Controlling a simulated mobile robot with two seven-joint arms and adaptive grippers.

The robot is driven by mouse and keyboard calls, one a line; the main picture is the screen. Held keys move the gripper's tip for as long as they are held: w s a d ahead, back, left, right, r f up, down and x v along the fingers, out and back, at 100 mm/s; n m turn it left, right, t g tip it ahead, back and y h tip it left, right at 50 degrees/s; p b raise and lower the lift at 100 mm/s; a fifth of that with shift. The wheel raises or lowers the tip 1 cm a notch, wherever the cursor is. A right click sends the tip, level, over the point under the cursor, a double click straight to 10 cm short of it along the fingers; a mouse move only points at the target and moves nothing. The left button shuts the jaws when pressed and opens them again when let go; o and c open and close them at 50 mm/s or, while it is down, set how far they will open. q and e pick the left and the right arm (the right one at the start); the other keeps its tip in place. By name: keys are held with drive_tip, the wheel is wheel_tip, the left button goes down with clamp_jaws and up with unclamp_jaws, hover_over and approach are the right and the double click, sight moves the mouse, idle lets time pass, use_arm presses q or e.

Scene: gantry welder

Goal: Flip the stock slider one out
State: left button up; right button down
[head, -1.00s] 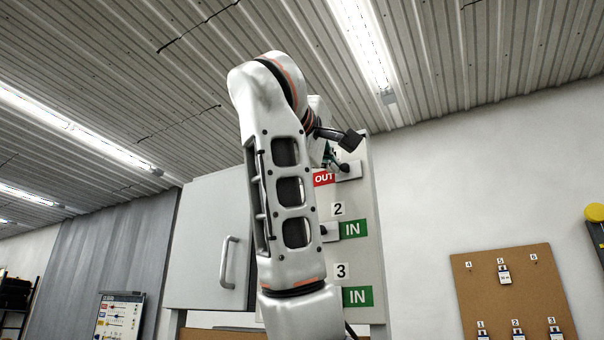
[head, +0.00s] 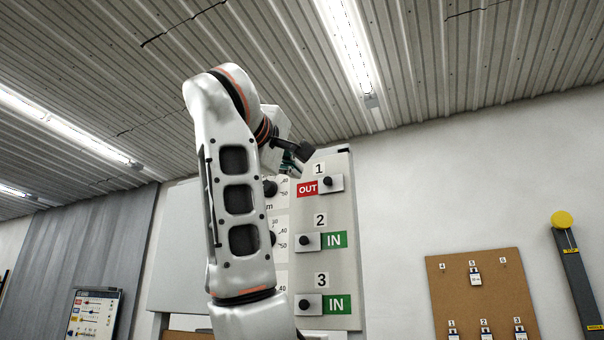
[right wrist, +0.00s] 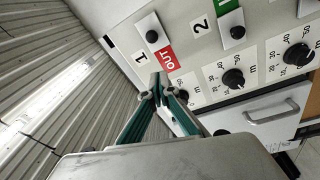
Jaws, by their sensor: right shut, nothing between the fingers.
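Slider one (head: 332,184) is a pale plate with a black knob, under the label "1" on the panel (head: 340,265). It sits at the right of its row, and the red OUT label (head: 307,188) shows to its left. In the right wrist view slider one (right wrist: 149,28) is at the top, with OUT (right wrist: 170,60) uncovered. My right gripper (head: 292,161) is left of slider one, apart from it in the head view. In the right wrist view its fingertips (right wrist: 159,91) are together and empty, below the OUT label. My left gripper is not in view.
Sliders two (head: 308,241) and three (head: 308,304) sit at the left of their rows with green IN labels showing. Dials (right wrist: 233,78) are beside the sliders. A cabinet door handle (right wrist: 272,116) shows below them. A corkboard (head: 440,290) hangs on the right wall.

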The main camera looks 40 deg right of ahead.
drive_tip(key=v, duration=0.5)
drive_tip(key=shift+s+a+b, duration=0.1)
drive_tip(key=shift+a+b, duration=0.1)
drive_tip(key=shift+b, duration=0.2)
drive_tip(key=shift+f, duration=0.1)
